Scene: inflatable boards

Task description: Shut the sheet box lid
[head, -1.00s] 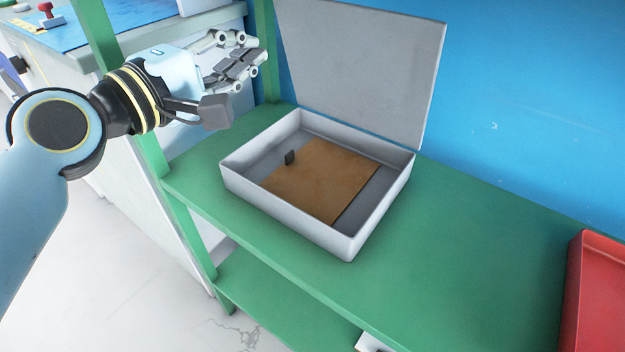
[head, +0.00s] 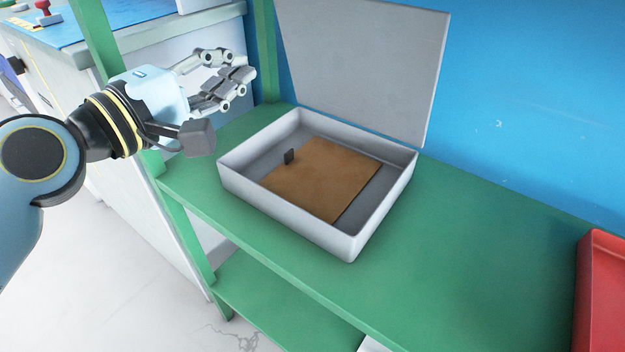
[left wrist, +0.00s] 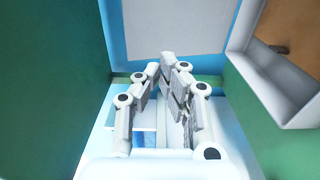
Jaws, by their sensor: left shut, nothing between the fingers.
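The sheet box (head: 290,210) is a shallow grey tray on the green shelf. Its flat grey lid (head: 365,65) stands open and upright at the back edge. A brown sheet (head: 325,178) lies inside, with a small dark tab (head: 289,156) near its left edge. My left gripper (head: 245,82) is shut and empty, left of the lid and above the shelf, apart from the box. The left wrist view shows the gripper's fingers (left wrist: 166,62), the lid (left wrist: 175,25) beyond them and a box corner (left wrist: 275,90) at right. My right gripper is not in view.
A green shelf post (head: 120,70) stands behind my left arm. A red tray (head: 600,290) sits at the right end of the shelf (head: 450,250). A blue wall (head: 530,100) rises behind. The shelf between box and red tray is clear.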

